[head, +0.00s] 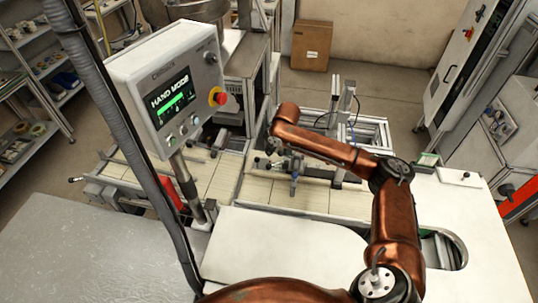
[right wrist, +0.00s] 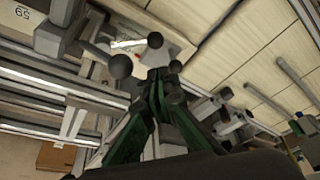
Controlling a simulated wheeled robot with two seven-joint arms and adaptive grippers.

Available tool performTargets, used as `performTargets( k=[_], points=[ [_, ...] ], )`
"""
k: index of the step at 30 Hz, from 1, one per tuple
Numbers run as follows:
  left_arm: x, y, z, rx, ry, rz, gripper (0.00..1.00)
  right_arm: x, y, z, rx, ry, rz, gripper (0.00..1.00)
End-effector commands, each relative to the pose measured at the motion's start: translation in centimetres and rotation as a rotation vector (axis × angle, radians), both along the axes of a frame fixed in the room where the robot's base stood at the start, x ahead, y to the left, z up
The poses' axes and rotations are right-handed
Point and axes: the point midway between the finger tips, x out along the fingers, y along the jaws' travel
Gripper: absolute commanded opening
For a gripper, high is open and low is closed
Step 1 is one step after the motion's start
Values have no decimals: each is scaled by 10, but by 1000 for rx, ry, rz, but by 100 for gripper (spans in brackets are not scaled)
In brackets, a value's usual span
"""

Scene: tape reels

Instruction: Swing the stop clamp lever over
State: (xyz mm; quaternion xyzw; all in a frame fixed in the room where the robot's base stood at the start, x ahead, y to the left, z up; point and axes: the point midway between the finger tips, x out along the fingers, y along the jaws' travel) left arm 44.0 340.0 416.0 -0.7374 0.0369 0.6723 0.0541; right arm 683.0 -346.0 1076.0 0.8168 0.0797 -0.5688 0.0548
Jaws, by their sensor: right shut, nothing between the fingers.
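My right gripper (right wrist: 158,76) is shut and empty; its dark green fingers meet at the tips in the right wrist view. Several black ball knobs are close around the fingertips. One knob (right wrist: 120,65) is on the end of a grey bar just left of the tips, and another (right wrist: 155,40) is just beyond them. I cannot tell for sure which knob belongs to the stop clamp lever, or whether the fingers touch one. In the head view my right gripper (head: 264,162) is low over the slatted conveyor, small and partly hidden by my wrist. My left gripper is not in view.
The slatted conveyor (head: 225,178) runs under my right arm, with a metal frame and post (head: 335,105) beside it. A control panel (head: 170,85) on a pole with a red stop button stands at left. A white worktop (head: 280,240) is nearer me.

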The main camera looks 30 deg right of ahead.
Motion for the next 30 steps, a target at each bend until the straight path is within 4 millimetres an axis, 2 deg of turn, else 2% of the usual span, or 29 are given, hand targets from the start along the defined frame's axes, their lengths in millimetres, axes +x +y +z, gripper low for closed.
performTargets(
  k=[9, 15, 30],
  points=[
    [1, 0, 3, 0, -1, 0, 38, 18, 4, -54, -1, 3, 0, 0],
    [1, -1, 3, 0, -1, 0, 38, 26, 6, -74, -1, 2, 0, 0],
    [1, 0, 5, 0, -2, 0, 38, 27, 6, -79, -1, 2, 0, 0]
  ],
)
